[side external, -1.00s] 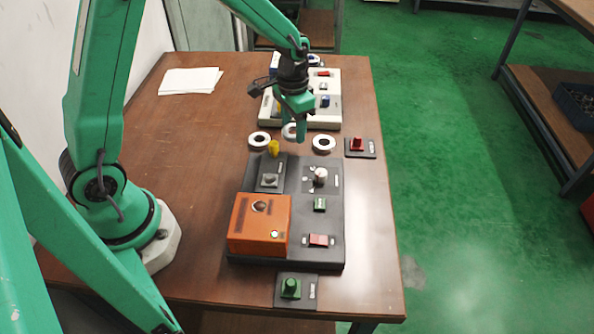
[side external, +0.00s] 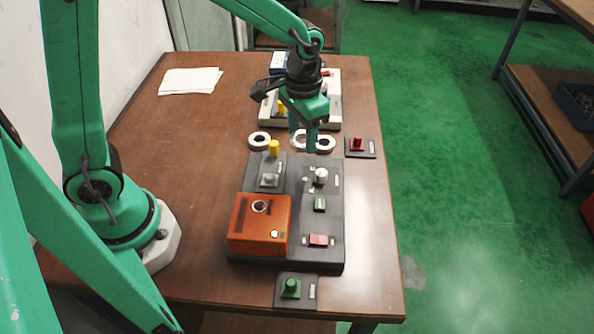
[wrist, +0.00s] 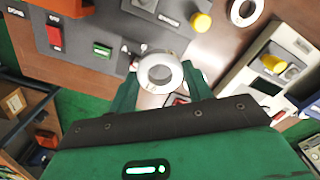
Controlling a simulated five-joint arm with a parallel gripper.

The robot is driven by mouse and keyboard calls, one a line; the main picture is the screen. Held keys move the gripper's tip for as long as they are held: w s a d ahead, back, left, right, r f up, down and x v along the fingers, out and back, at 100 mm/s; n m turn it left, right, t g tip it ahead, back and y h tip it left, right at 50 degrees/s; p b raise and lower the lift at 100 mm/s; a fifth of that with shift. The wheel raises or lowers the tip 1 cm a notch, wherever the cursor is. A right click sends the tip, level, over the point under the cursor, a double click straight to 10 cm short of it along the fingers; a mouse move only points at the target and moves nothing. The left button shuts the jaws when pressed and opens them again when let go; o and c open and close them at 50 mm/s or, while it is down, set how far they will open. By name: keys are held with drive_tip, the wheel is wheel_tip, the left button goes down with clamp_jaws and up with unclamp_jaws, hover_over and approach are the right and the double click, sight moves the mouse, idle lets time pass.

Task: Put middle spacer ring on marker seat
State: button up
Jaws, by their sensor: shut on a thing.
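My gripper (side external: 303,142) is shut on a pale spacer ring (wrist: 160,73), the middle one of three. The wrist view shows the ring between the two green fingers, with its hole facing the camera. In the side external view the fingers partly cover it. A second ring (side external: 259,141) lies on the table to the left, and a third ring (side external: 324,144) lies close to the right of my gripper, partly behind a finger. I cannot tell for sure which fixture is the marker seat. A red-knobbed plate (side external: 357,145) stands right of the rings, and a green-knobbed plate (side external: 291,288) at the front.
A dark panel (side external: 335,215) stands in front of the rings, with an orange box (side external: 258,225), a yellow peg (side external: 274,148) and a white knob (side external: 320,176). A pale tray (side external: 333,112) is behind my gripper.

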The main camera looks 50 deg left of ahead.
drive_tip(key=shift+s, duration=0.1)
idle(0.3)
drive_tip(key=r+n, duration=0.1)
drive_tip(key=n, duration=0.5)
hover_over(270, 176)
drive_tip(key=shift+f, duration=0.15)
drive_tip(key=shift+f, duration=1.8)
drive_tip(key=shift+f, duration=1.75)
idle(1.6)
drive_tip(key=o, duration=1.2)
